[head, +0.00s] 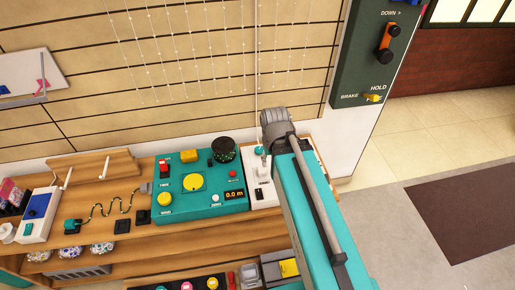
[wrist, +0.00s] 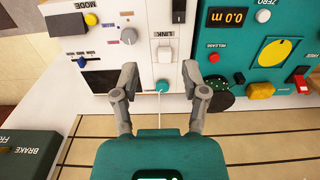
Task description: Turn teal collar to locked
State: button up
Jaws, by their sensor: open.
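The teal collar (wrist: 162,86) is a small round cap at the lower edge of the white panel (wrist: 110,55), with a pale cord running down from it. In the head view a small teal piece (head: 259,150) shows beside my arm, near the white panel. My gripper (wrist: 159,70) is open, with one finger on each side of the collar and a gap on both sides. No lock marking on the collar can be read.
A teal console (wrist: 262,50) with a 0.0 m display, yellow knob and red button stands right of the panel in the wrist view. A dark BRAKE box (wrist: 30,153) is lower left.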

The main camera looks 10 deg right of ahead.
aim_at(260, 150)
jog(key=shift+d, duration=0.1)
jog(key=shift+o, duration=2.1)
jog(key=shift+w, duration=0.25)
jog(key=shift+o, duration=0.3)
jog(key=w+f+n+b, duration=0.3)
jog(key=w, duration=0.8)
jog(key=w+f+n+b, duration=0.2)
jog(key=w+f+b, duration=0.1)
jog(key=w, duration=0.8)
jog(key=shift+w+d+n, duration=0.25)
jog(key=shift+w+n, duration=0.1)
jog(key=shift+n, duration=0.05)
jog(key=shift+s+f, duration=0.1)
jog(key=shift+f, duration=0.05)
notch_tip(260, 150, down, 13)
jog(key=b, duration=1.3)
jog(key=shift+f+b, duration=0.2)
jog(key=shift+b, duration=0.2)
